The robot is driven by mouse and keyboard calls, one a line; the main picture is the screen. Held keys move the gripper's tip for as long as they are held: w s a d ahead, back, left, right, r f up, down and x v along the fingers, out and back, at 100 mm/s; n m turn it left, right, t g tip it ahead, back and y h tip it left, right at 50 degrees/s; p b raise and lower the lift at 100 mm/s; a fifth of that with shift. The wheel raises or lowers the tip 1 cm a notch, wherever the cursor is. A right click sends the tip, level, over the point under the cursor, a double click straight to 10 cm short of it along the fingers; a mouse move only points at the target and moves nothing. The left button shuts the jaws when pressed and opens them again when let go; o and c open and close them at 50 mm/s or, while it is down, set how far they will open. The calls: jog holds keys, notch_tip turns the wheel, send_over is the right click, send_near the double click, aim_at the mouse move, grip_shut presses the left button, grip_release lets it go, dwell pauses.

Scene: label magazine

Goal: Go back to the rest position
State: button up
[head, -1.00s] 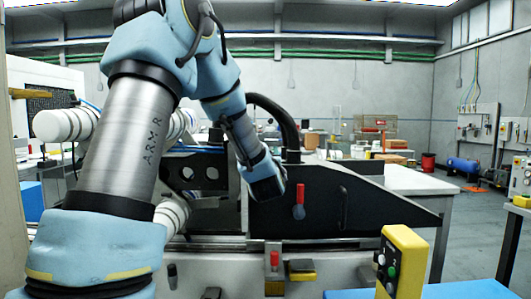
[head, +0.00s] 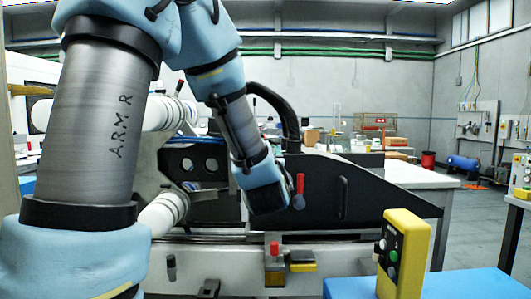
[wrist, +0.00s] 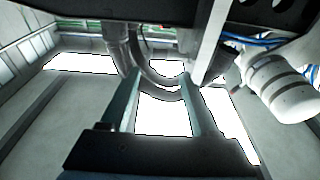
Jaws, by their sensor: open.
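My gripper shows in the wrist view with two dark green-grey fingers (wrist: 160,80) apart and nothing between them. In the head view my arm reaches in from the left, and its dark wrist end (head: 268,198) points down in front of the black side panel (head: 375,205) of the machine. The fingers cannot be made out there. A red lever (head: 300,184) on the panel shows just right of my wrist end; I cannot tell the gap between them.
A yellow control box (head: 405,255) with buttons stands on a blue surface (head: 470,285) at the front right. White rollers (head: 165,115) stand behind my arm; one white cylinder (wrist: 280,88) shows in the wrist view. A red knob (head: 274,249) is on the machine front.

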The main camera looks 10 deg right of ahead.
jog(key=shift+s, duration=0.1)
jog(key=s+a+f+g+p, duration=0.1)
jog(key=a+f+g+p, duration=0.1)
jog(key=a+f+g, duration=0.3)
jog(key=s+a+f+g+p, duration=0.1)
jog(key=a+f+g+p, duration=0.15)
jog(key=f, duration=0.45)
jog(key=s+a+f+g+y+p, duration=0.1)
jog(key=s+a+f+g, duration=0.2)
jog(key=s+a+g, duration=0.2)
jog(key=s+a+f+n+g+y+p, duration=0.1)
jog(key=s+a+f+g+y, duration=0.1)
jog(key=s+a+g, duration=0.3)
jog(key=s+a+f, duration=0.1)
jog(key=s+a, duration=0.2)
jog(key=s, duration=0.2)
jog(key=shift+s+f+y, duration=0.3)
jog(key=shift+a+g, duration=0.1)
jog(key=shift+g, duration=0.15)
jog(key=shift+c, duration=0.4)
